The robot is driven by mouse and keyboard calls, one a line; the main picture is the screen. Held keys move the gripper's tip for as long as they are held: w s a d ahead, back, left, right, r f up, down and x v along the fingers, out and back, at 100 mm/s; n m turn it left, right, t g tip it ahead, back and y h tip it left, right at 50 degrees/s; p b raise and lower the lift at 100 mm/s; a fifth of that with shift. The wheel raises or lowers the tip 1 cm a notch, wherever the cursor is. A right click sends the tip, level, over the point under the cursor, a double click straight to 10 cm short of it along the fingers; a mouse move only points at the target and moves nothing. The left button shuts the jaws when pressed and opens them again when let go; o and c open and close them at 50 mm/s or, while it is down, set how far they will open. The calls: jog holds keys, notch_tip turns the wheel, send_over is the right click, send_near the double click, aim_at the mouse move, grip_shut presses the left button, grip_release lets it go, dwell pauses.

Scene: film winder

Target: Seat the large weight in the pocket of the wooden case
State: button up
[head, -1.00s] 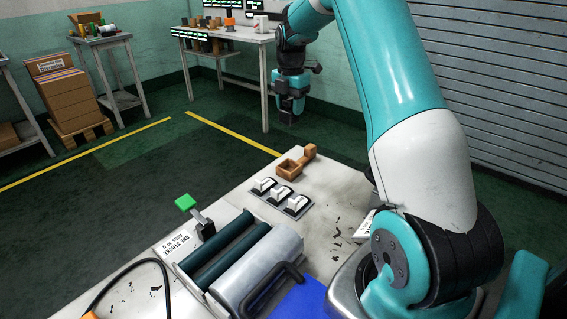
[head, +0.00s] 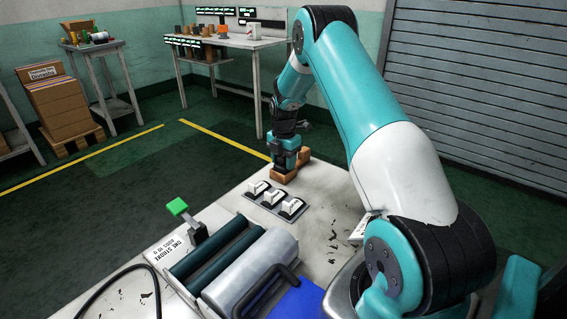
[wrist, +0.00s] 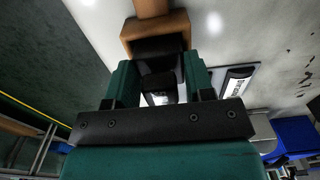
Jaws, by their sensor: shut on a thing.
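The wooden case (head: 275,172) stands at the far end of the table in the head view, partly hidden by my gripper (head: 284,158). In the wrist view its brown wooden wall (wrist: 128,34) borders a dark area just beyond the fingertips. My gripper (wrist: 158,64) points down at the case there, its two green fingers either side of a dark block (wrist: 160,46), which I take as the large weight. The jaws are shut on it. The weight is hidden in the head view. I cannot tell whether it is above the pocket or partly inside it.
Three white rocker-like pieces on dark bases (head: 273,200) stand just in front of the case. A roller unit (head: 245,265) with a green-tipped lever (head: 178,206) is nearer. The table's far edge lies close behind the case.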

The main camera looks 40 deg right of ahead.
jog(key=shift+f, duration=0.2)
jog(key=shift+f, duration=0.1)
jog(key=o, duration=1.4)
jog(key=shift+c, duration=0.2)
